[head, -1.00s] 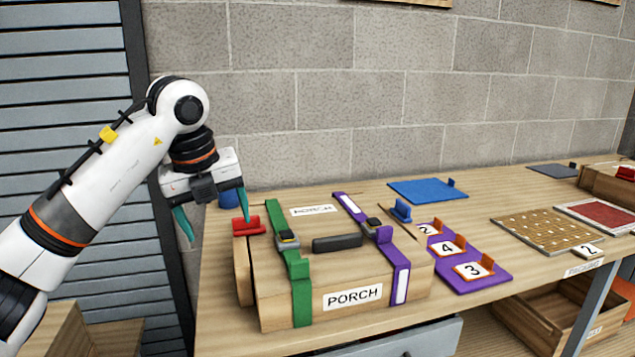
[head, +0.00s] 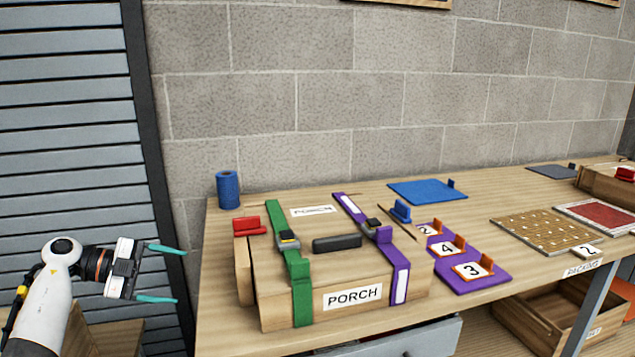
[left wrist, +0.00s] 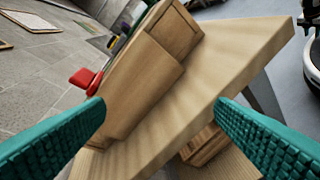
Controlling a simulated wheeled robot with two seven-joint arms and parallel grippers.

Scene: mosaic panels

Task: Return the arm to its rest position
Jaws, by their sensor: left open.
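My left gripper (head: 166,274) is open and empty, at the lower left of the head view, left of the table's end and clear of it. Its two teal fingers point right. In the left wrist view the teal fingers (left wrist: 155,125) are wide apart with nothing between them. My right gripper is in neither view. The wooden box (head: 345,290) marked PORCH stands on the table, with a green strap (head: 301,304) and a purple strap (head: 400,279) around it. A red clip (head: 250,226) sits at its left end; it also shows in the left wrist view (left wrist: 84,79).
The table (head: 222,300) has its left edge just right of my left gripper. A blue roll (head: 228,190) stands at its back left corner. A purple numbered board (head: 482,285) and blue panel (head: 425,191) lie right of the box. A slatted shutter (head: 65,130) is behind my arm.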

